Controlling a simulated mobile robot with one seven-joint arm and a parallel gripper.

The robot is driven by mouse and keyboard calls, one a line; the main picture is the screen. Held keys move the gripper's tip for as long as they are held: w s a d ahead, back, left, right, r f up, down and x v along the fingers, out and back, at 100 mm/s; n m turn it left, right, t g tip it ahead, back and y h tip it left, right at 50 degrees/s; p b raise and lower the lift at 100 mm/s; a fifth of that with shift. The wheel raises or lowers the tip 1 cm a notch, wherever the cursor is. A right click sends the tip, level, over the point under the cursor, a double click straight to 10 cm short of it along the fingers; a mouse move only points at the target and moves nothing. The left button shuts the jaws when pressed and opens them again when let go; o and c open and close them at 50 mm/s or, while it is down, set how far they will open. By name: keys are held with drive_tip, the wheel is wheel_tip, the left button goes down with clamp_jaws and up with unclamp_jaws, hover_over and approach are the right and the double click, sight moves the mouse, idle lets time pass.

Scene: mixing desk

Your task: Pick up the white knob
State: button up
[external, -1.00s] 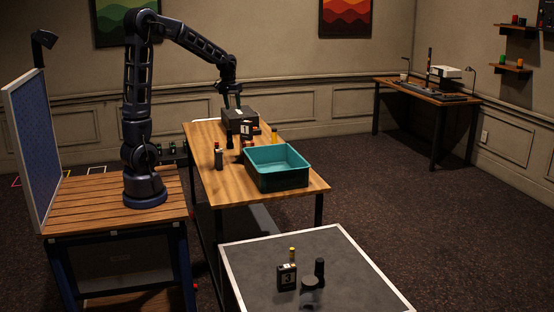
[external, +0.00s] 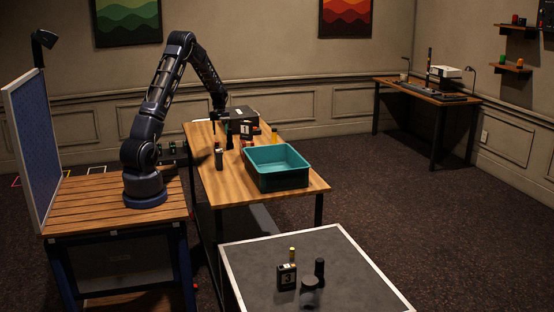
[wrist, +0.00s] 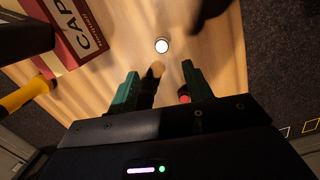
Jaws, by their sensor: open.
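The white knob (wrist: 162,45) is a small round white disc with a dark rim on the wooden table. In the wrist view it lies just beyond my fingertips, roughly centred between them. My gripper (wrist: 160,72) is open, its two teal fingers spread apart with nothing clamped. In the external view my gripper (external: 214,128) hangs low over the far part of the wooden table (external: 235,190). I cannot make out the knob in that view. A tan rounded thing (wrist: 156,70) and a red-topped thing (wrist: 184,94) show between the fingers.
A red and cream box (wrist: 75,35) and a yellow and black item (wrist: 20,95) lie left in the wrist view. A dark blurred object (wrist: 208,12) is at its top. A teal bin (external: 277,178) and a dark bottle (external: 219,158) stand on the table.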

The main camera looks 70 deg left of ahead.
drive_tip(key=f, duration=0.7)
drive_tip(key=d+f, duration=0.1)
drive_tip(key=f, duration=0.3)
drive_tip(key=shift+s+d, duration=0.1)
drive_tip(key=shift+s, duration=0.2)
drive_tip(key=shift+c, duration=0.2)
drive_tip(key=c, duration=1)
